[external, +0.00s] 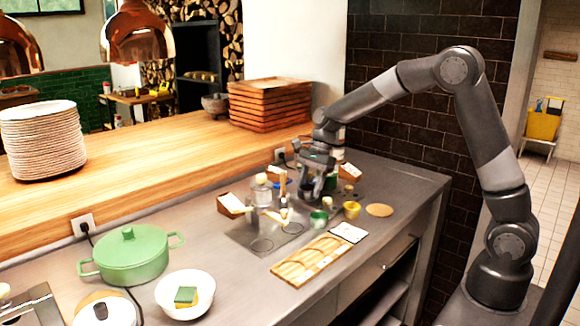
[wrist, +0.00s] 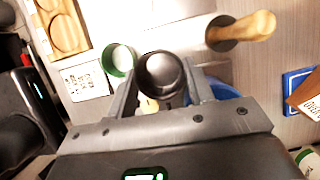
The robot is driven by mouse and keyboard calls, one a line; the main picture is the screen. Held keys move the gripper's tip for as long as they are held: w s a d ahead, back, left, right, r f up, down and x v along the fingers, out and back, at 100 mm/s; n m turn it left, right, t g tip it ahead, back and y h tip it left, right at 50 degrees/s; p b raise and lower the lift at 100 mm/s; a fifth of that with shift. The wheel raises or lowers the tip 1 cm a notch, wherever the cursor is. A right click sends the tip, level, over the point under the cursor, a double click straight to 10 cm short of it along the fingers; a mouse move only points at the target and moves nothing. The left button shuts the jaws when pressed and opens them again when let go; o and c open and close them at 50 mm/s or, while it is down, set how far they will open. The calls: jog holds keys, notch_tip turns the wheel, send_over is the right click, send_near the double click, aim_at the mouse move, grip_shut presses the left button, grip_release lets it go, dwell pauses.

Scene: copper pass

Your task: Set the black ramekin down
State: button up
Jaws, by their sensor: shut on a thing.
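The black ramekin (wrist: 161,72) is between the two fingers of my gripper (wrist: 158,78) in the wrist view, with its round dark opening facing the camera. The fingers are shut on it from both sides. In the external view my gripper (external: 312,186) is low over the back part of the steel counter, and the ramekin is hard to make out there. I cannot tell whether its base touches the counter. A green ramekin (wrist: 119,60) stands just left of the held one in the wrist view; it also shows in the external view (external: 318,217).
A yellow ramekin (external: 352,210), a round tan mat (external: 379,210), a small white card (external: 348,232) and a wooden compartment tray (external: 291,272) lie nearby. A wooden-handled tool (wrist: 246,30) and a blue object (wrist: 222,91) are close on the right. A green pot (external: 130,258) stands left.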

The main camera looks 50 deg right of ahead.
aim_at(302, 193)
jog(key=a+f, duration=0.1)
jog(key=a, duration=0.1)
jog(key=shift+w+a+f, duration=0.3)
jog(key=shift+w+f, duration=0.05)
jog(key=shift+w, duration=0.05)
jog(key=shift+f, duration=1.95)
jog(key=shift+f, duration=0.1)
jog(key=o, duration=0.7)
jog(key=shift+o, duration=0.2)
